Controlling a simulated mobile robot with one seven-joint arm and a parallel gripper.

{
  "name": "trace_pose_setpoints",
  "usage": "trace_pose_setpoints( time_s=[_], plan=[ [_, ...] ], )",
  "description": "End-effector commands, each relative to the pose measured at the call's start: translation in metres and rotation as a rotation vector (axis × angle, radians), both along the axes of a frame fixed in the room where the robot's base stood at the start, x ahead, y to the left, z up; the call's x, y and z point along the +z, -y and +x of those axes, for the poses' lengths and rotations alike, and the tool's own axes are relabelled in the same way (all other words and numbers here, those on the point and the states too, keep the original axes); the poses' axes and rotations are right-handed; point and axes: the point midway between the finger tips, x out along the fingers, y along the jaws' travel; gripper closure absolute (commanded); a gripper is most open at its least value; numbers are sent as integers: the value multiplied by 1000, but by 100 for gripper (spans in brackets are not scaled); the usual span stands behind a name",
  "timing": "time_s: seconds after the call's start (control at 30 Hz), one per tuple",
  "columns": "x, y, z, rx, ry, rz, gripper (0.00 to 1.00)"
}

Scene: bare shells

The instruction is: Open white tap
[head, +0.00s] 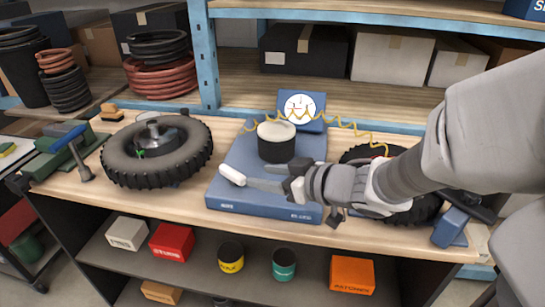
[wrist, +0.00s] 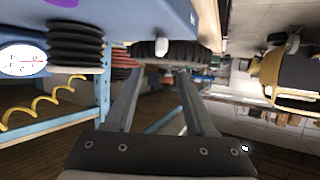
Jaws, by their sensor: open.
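The white tap (head: 232,174) is a short white handle at the left front part of the blue machine base (head: 235,200). In the wrist view a small white end, which looks like the tap (wrist: 162,47), shows beyond and between my fingertips, with a tyre behind it. My gripper (head: 252,183) is low over the front of the base and points left, its fingertips close to the handle's right end. In the wrist view my gripper (wrist: 160,73) has its fingers apart with nothing between them. I cannot tell whether a finger touches the tap.
A black bellows with a white top (head: 277,142) stands on the base behind my gripper, with a round gauge (head: 299,107) and yellow coiled hose behind. A tyre (head: 157,155) lies to the left; another (head: 361,152) is partly hidden by my arm. Boxes and tins fill the lower shelf.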

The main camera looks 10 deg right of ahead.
Motion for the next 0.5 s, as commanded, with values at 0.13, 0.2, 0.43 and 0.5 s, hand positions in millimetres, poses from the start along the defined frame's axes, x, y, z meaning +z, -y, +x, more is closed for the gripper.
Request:
trace_pose_setpoints(
  time_s=[0.13,0.2,0.43,0.5],
  plan=[
    [6,12,-13,-1,7,0,45],
    [9,17,-19,-3,7,0,45],
    [21,33,-38,-2,3,-1,45],
    [22,35,-41,-1,2,-1,45]
  ],
)
